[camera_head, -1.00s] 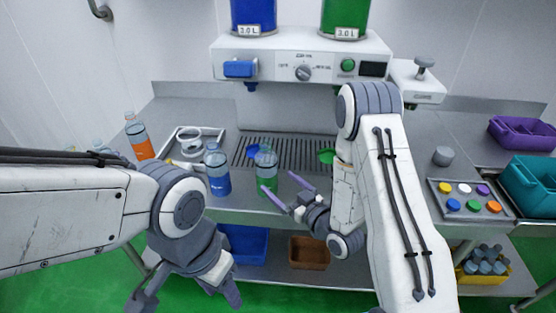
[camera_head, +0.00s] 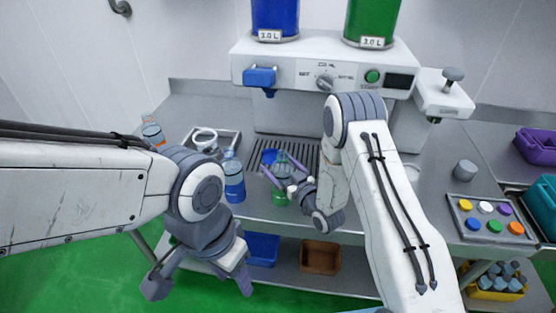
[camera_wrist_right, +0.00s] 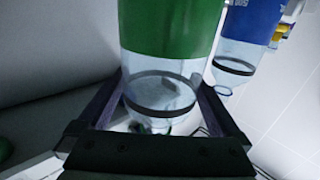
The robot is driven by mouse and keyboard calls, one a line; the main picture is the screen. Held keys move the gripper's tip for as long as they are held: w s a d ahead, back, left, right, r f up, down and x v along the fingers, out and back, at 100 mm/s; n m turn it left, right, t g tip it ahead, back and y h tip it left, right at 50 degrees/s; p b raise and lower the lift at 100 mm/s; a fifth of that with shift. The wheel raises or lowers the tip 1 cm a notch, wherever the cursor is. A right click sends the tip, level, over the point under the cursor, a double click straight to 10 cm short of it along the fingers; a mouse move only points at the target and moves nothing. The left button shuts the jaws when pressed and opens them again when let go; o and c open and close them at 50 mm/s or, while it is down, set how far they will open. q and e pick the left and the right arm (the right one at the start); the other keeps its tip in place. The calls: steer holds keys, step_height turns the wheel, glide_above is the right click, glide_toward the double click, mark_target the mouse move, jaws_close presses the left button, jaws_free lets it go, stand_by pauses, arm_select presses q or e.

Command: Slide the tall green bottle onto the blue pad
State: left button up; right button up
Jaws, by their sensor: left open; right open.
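The tall green bottle (camera_head: 279,199) stands upright near the front of the steel counter, partly covered by my right gripper. It also fills the middle of the right wrist view (camera_wrist_right: 170,35), upside down in that picture. My right gripper (camera_head: 280,172) is open, with its fingers on either side of the bottle's clear upper part. I cannot tell whether they touch it. The round blue pad (camera_head: 268,156) lies on the drip grate behind the bottle, slightly to the left. My left gripper (camera_head: 200,285) is open and empty, low in front of the counter.
A blue bottle (camera_head: 234,187) stands close to the left of the green one, and also shows in the right wrist view (camera_wrist_right: 255,30). The dispenser (camera_head: 300,70) stands behind. A tray of coloured caps (camera_head: 490,220) is at right. My right arm covers the grate's right part.

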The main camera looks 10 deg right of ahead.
steer(key=shift+w+a, duration=0.2)
steer(key=shift+w, duration=0.25)
steer(key=c, duration=1.1)
steer(key=w+b, duration=0.2)
steer(key=w, duration=0.4)
steer(key=shift+a+b, duration=0.25)
steer(key=shift+b, duration=0.05)
steer(key=shift+w, duration=0.1)
